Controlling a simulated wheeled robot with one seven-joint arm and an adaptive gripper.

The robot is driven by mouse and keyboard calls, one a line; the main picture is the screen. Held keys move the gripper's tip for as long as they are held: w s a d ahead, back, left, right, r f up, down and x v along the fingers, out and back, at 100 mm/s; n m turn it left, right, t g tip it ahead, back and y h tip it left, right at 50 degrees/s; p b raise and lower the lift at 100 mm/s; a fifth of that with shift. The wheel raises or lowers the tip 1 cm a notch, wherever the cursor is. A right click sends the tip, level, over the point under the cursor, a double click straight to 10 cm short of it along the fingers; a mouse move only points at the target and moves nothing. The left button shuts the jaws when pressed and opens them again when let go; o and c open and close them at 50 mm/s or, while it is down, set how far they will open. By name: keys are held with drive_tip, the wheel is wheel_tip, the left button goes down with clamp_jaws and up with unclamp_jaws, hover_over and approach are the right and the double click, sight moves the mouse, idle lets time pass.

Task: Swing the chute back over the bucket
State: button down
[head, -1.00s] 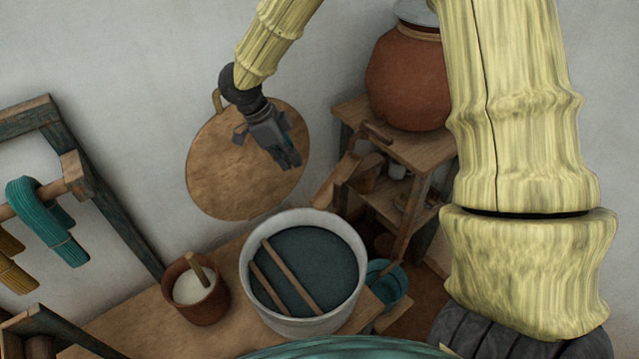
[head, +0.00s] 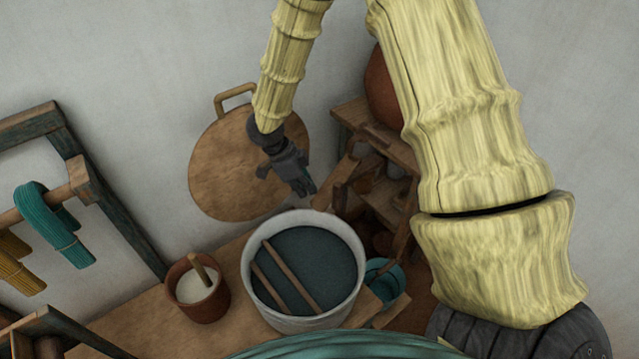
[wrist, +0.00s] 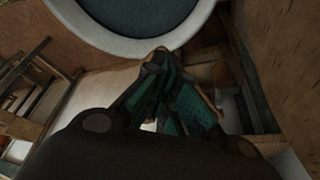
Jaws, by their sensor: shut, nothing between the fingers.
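My gripper (head: 305,190) is shut and empty. In the head view it hangs behind the white tub, just left of a wooden trough-like piece (head: 349,172) that looks like the chute. This piece slants beside the wooden stand, partly hidden; I cannot tell whether my fingertips touch it. A teal bucket (head: 385,284) sits low to the right of the tub, partly hidden by the table edge. The chute does not appear to be over the bucket. In the wrist view my shut fingers (wrist: 163,60) point toward the tub's rim.
The white tub (head: 352,238) holds dark liquid, with two wooden sticks across it. A clay pot (head: 203,306) with white contents stands left on the table. A round wooden board (head: 225,165) leans on the wall behind my gripper. A shelved stand (head: 375,130) is at right.

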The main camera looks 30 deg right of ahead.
sight(320, 204)
drive_tip(key=d, duration=0.1)
drive_tip(key=s+d, duration=0.1)
drive_tip(key=p, duration=0.1)
drive_tip(key=shift+s+d+r, duration=0.25)
drive_tip(key=shift+s+d, duration=0.1)
drive_tip(key=shift+d, duration=0.05)
drive_tip(key=shift+s+d+f, duration=0.1)
drive_tip(key=shift+d+f, duration=0.05)
drive_tip(key=shift+d, duration=0.15)
drive_tip(key=shift+s, duration=0.15)
